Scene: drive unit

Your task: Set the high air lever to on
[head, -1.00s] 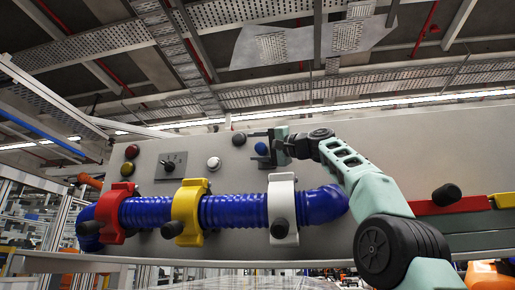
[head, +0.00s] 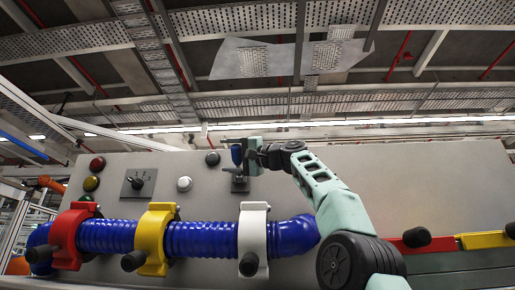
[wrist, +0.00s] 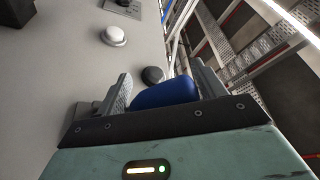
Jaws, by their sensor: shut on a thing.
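The high air lever has a blue handle (head: 237,154) on a small grey base (head: 240,184) on the upper right part of the grey panel. The handle stands above the base, pointing upward in the head view. My gripper (head: 246,156) reaches in from the right and is shut on the blue handle, partly hiding it. In the wrist view, the blue handle (wrist: 166,93) sits between the two fingers of my gripper (wrist: 164,88). Its lower part is hidden by the gripper's body.
Beside the lever are a black knob (head: 212,158), a white button (head: 184,184) and a black rotary switch (head: 138,182). Below runs a blue corrugated hose (head: 200,239) with red (head: 68,236), yellow (head: 155,239) and white (head: 252,239) clamps.

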